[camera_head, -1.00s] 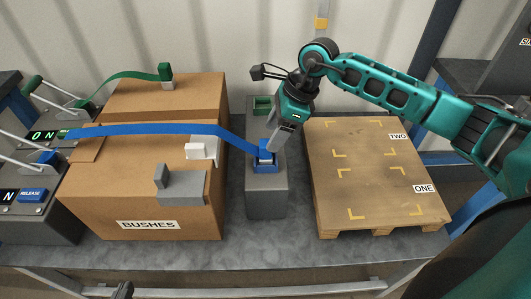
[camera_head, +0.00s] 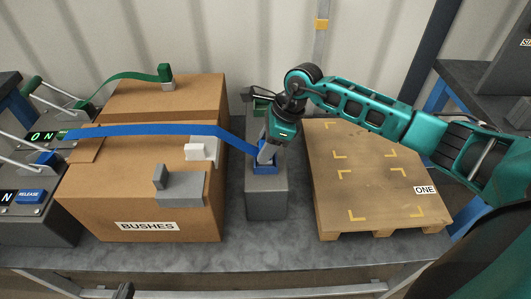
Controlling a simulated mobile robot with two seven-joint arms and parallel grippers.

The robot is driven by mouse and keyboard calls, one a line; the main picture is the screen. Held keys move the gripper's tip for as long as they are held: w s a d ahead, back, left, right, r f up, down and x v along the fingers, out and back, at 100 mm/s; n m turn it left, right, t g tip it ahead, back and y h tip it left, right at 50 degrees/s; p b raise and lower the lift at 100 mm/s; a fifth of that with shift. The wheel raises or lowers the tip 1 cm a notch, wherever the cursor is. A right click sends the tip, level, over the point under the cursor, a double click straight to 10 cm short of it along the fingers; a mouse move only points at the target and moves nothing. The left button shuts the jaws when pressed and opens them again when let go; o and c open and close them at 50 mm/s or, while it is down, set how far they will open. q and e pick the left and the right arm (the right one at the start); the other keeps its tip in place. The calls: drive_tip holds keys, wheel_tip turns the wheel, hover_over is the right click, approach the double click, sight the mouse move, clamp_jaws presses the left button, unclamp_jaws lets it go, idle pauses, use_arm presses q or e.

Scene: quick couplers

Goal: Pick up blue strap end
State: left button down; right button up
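The blue strap (camera_head: 160,129) runs from the ratchet at the left across the top of the cardboard box marked BUSHES (camera_head: 120,190). Its end (camera_head: 256,152) slopes down to the blue socket (camera_head: 264,170) on top of a grey block (camera_head: 266,203). My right gripper (camera_head: 265,160) points down at the strap end, its fingers right at the blue socket. The fingertips and the strap's end piece are largely hidden, so I cannot tell whether it grips.
A pallet (camera_head: 377,185) with yellow corner marks stands to the right, bare on top, partly under my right arm. A green strap (camera_head: 125,75) lies over the rear box, ending at a green piece (camera_head: 165,73). Grey and white brackets sit on the front box.

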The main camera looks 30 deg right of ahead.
drive_tip(key=c, duration=0.6)
drive_tip(key=shift+c, duration=0.4)
drive_tip(key=shift+r, duration=0.15)
